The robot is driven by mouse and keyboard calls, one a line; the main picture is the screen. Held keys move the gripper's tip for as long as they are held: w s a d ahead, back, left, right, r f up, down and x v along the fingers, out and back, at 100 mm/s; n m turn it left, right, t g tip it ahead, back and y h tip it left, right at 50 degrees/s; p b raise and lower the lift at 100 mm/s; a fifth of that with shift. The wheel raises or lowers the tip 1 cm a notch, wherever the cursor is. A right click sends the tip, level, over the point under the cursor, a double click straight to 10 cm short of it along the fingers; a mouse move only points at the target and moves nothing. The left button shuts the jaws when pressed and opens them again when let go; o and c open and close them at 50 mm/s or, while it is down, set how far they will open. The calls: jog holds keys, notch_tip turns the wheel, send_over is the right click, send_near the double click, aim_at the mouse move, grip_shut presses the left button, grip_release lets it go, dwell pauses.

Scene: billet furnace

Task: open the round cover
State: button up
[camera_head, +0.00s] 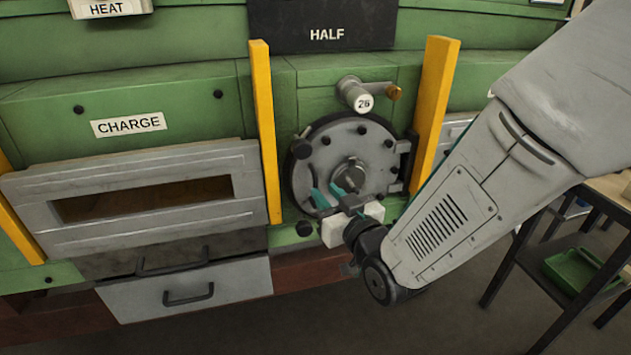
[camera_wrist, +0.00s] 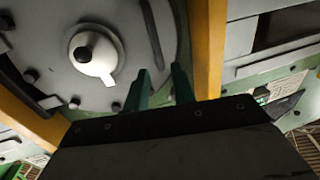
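The round cover (camera_head: 330,155) is a grey bolted disc on the green furnace front, lying flat against it, with a hub (camera_head: 350,173) in its middle and a dark hinge-like bracket on its right. In the wrist view the cover (camera_wrist: 115,20) fills the upper left, with a pale hub (camera_wrist: 95,52) and a long dark bar (camera_wrist: 153,35). My gripper (camera_head: 328,197) is in front of the cover's lower left part. Its teal fingers (camera_wrist: 160,75) are apart, and the bar's end appears between the tips. I cannot tell whether they touch it.
Yellow posts (camera_head: 265,130) (camera_head: 433,115) stand on both sides of the cover. A knob marked 26 (camera_head: 362,101) juts out above it. The charge door (camera_head: 130,220) and a drawer (camera_head: 190,285) are at left.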

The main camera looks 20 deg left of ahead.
aim_at(317, 183)
jog(key=x, duration=0.5)
jog(key=shift+w+a, duration=0.2)
jog(key=shift+w, duration=0.05)
grip_shut()
jog(key=shift+s, duration=0.1)
